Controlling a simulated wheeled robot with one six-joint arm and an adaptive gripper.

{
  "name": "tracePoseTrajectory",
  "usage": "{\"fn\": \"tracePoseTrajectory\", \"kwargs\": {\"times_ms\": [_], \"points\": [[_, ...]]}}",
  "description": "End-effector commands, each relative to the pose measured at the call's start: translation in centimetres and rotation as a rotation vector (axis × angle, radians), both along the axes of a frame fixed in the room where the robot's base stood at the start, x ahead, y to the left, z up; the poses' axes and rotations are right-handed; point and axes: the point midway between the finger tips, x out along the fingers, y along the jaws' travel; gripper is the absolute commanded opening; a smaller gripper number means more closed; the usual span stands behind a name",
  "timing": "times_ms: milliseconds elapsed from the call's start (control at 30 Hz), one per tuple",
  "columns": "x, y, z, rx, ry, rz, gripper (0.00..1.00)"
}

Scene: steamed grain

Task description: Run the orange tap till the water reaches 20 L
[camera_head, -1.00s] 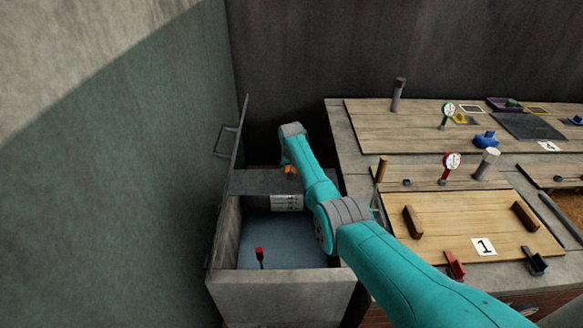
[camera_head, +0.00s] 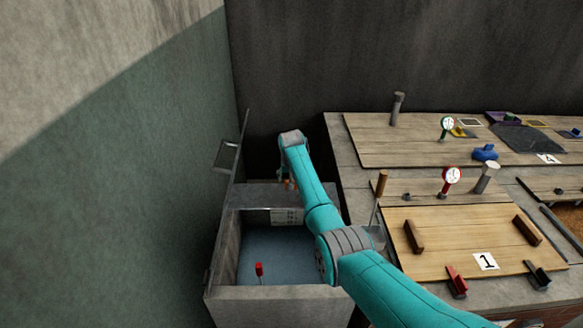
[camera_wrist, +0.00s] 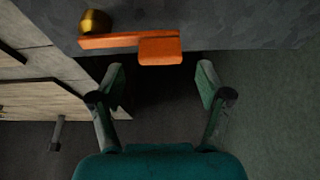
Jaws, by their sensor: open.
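The orange tap handle (camera_wrist: 160,50) shows in the wrist view as an orange lever and flat paddle, with a brass fitting (camera_wrist: 95,22) at its left end. My gripper (camera_wrist: 160,80) is open, its two green fingers apart, with the paddle just beyond the gap between the fingertips and nothing held. In the head view my arm covers most of the tap, and only a bit of orange (camera_head: 287,184) shows. The tank (camera_head: 270,292) stands below with bluish water (camera_head: 290,252) in it. A pale scale plate (camera_head: 288,216) is on its inner back wall, its marks too small to read.
A red-topped float or stick (camera_head: 259,270) stands in the water. The tank's raised lid (camera_head: 243,140) leans by the green wall at left. At right is a bench with wooden boards (camera_head: 460,240), gauges and several small fittings.

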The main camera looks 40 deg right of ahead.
Motion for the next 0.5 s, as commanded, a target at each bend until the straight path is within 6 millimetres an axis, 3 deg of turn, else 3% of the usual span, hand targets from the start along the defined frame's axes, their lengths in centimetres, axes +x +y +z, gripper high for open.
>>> {"fn": "tracePoseTrajectory", "kwargs": {"times_ms": [500], "points": [[-2.3,1.6,6.9,0.000,-0.002,0.000,0.77]]}}
